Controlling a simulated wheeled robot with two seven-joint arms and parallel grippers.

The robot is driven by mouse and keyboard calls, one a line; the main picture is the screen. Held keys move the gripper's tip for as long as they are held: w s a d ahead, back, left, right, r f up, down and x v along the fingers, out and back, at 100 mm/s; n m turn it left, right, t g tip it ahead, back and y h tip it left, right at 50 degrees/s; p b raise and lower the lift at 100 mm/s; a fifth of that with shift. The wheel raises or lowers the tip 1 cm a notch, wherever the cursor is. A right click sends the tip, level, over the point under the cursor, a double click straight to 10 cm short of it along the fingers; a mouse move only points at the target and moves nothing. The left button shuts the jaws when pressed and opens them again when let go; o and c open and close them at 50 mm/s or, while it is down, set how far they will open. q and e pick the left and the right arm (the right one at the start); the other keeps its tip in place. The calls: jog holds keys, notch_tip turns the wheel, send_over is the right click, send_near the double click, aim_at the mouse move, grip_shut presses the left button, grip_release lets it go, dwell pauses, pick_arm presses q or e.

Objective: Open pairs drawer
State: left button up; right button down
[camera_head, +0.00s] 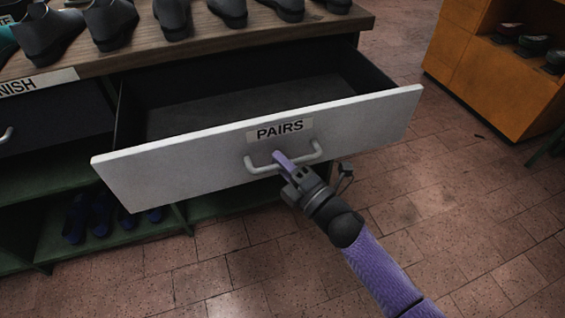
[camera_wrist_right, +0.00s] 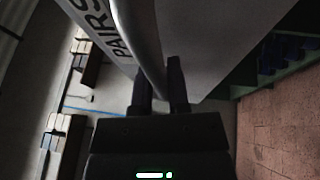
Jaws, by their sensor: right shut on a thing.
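The pairs drawer (camera_head: 200,162) has a white front with a PAIRS label (camera_head: 280,130). It stands pulled out from under the wooden worktop, and its dark interior looks empty. Its grey bar handle (camera_head: 257,168) sits below the label. My right gripper (camera_head: 280,160) is shut on the handle. In the right wrist view the handle bar (camera_wrist_right: 146,45) runs between the two fingers (camera_wrist_right: 160,85) of my right gripper. My left gripper is not in view.
Several dark shoes (camera_head: 112,22) stand on the worktop (camera_head: 325,24) above. A drawer with a NISH label (camera_head: 20,84) is at the left. Green shelves (camera_head: 155,226) hold dark blue shoes below. An orange cabinet (camera_head: 480,85) stands at the right. The tiled floor in front is clear.

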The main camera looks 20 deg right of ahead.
jog(key=c, duration=0.6)
grip_release()
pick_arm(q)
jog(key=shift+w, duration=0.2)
